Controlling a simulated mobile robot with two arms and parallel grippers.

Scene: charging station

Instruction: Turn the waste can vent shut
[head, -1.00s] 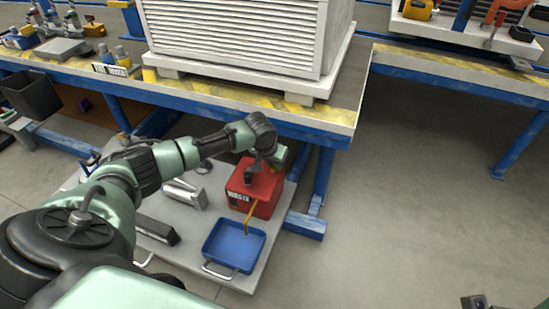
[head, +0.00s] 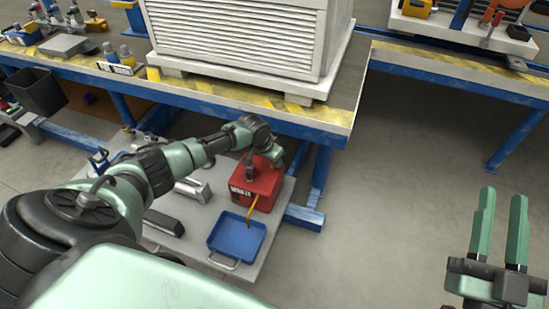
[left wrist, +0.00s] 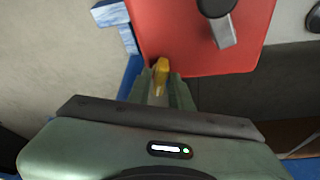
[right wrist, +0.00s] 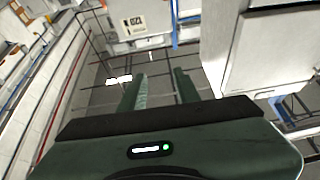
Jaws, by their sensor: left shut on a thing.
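The red waste can (head: 264,187) stands on a low grey platform under the workbench. It also shows in the left wrist view (left wrist: 180,45), with a black cap and grey lever (left wrist: 222,25) on top. My left gripper (left wrist: 160,88) is shut on a small yellow vent piece (left wrist: 161,70) at the can's edge. In the head view my left gripper (head: 278,155) is over the can's far right side, and my wrist hides part of the top. My right gripper (head: 502,195) is open and empty, well right of the can.
A blue tray (head: 221,250) lies in front of the can, below a yellow spout (head: 251,208). The workbench edge (head: 300,121) overhangs behind the can, and a blue bench leg (head: 320,180) stands to its right. The floor (head: 400,200) on the right is clear.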

